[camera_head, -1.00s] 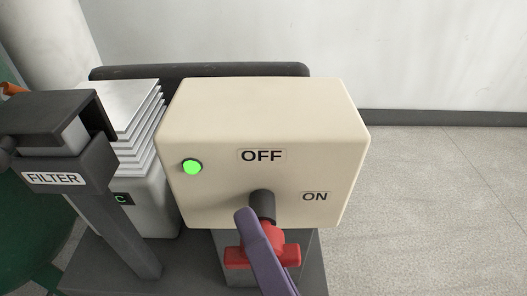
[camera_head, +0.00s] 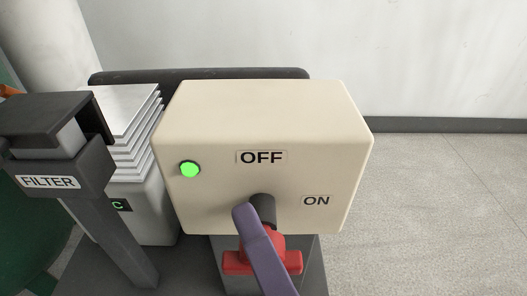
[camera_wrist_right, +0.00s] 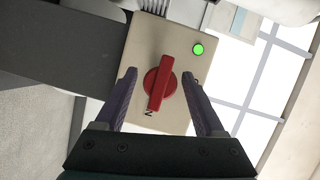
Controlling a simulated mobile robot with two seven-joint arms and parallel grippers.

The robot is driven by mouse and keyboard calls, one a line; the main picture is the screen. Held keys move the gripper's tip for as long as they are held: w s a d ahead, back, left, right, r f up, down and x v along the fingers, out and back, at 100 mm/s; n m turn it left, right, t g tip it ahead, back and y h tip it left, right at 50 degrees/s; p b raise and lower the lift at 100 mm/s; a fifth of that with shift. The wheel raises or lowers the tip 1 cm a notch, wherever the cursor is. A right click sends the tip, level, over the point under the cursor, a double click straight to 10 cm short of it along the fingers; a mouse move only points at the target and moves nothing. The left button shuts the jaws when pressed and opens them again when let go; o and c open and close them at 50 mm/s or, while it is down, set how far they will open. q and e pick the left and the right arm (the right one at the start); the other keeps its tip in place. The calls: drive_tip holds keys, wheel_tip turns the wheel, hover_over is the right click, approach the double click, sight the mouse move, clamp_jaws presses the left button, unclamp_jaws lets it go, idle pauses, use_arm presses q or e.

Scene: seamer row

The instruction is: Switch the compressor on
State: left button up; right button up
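The compressor's cream switch box (camera_head: 262,120) stands in the middle of the head view, with an OFF label (camera_head: 261,157), an ON label (camera_head: 316,201) and a lit green lamp (camera_head: 189,169). Its red rotary handle (camera_head: 236,262) sits on a dark shaft, partly behind a purple finger of my right gripper. In the right wrist view, the red handle (camera_wrist_right: 160,84) lies between the two fingers of my right gripper (camera_wrist_right: 159,74). They are open, with gaps on both sides. One end of the handle's bar is beside a partly hidden label. My left gripper is not in view.
A post with a FILTER label (camera_head: 48,182) and a dark hood stands left of the box. Finned metal plates (camera_head: 128,110) are close to the box's left side. Open floor (camera_head: 450,210) lies to the right, with a wall behind.

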drive_tip(key=shift+o, duration=0.2)
drive_tip(key=v, duration=1)
drive_tip(key=shift+p, duration=0.3)
